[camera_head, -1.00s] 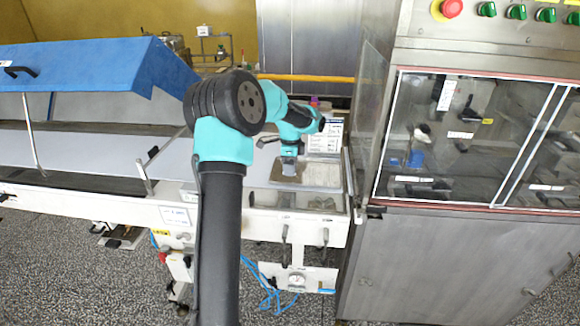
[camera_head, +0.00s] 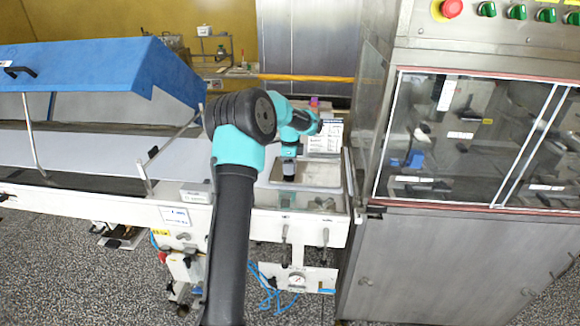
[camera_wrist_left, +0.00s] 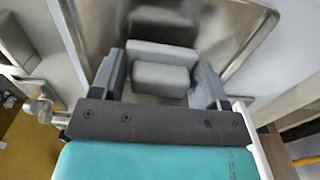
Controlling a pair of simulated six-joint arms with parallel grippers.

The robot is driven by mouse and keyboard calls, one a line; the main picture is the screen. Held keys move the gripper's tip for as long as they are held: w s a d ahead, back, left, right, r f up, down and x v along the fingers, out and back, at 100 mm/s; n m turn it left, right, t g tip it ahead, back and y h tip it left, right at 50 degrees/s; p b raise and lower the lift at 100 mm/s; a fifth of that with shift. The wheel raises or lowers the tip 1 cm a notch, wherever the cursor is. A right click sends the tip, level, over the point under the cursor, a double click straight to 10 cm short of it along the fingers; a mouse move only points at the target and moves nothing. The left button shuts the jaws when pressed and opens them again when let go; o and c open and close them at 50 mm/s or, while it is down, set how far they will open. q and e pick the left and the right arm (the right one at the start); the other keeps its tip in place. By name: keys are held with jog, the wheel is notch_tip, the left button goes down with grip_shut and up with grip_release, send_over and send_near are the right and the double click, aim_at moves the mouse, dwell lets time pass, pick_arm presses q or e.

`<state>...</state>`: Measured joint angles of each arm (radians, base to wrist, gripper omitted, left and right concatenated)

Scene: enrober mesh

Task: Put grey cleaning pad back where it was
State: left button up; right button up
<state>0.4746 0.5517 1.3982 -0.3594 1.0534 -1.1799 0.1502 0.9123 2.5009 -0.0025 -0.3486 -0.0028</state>
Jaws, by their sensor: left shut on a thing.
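The grey cleaning pad (camera_wrist_left: 160,79) is a soft-edged grey block between the two fingers of my left gripper (camera_wrist_left: 158,88) in the left wrist view. The gripper is shut on it. In the head view my left gripper (camera_head: 289,174) points down over the framed mesh section (camera_head: 322,176) at the right end of the conveyor. The pad is too small to make out there. I cannot tell whether it touches the surface below. My right gripper is not in view.
A blue hood (camera_head: 90,68) stands raised over the conveyor at the left. A steel cabinet with glass doors (camera_head: 470,140) stands close on the right. A printed sheet (camera_head: 327,136) stands behind the mesh section. The conveyor's white front rail (camera_head: 265,226) runs along the near side.

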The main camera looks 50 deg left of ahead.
pick_arm(q)
jog(key=shift+f, duration=0.35)
jog(key=shift+f, duration=0.1)
jog(key=o, duration=0.8)
jog(key=shift+o, duration=0.2)
notch_tip(320, 180, up, 12)
dwell(0.5)
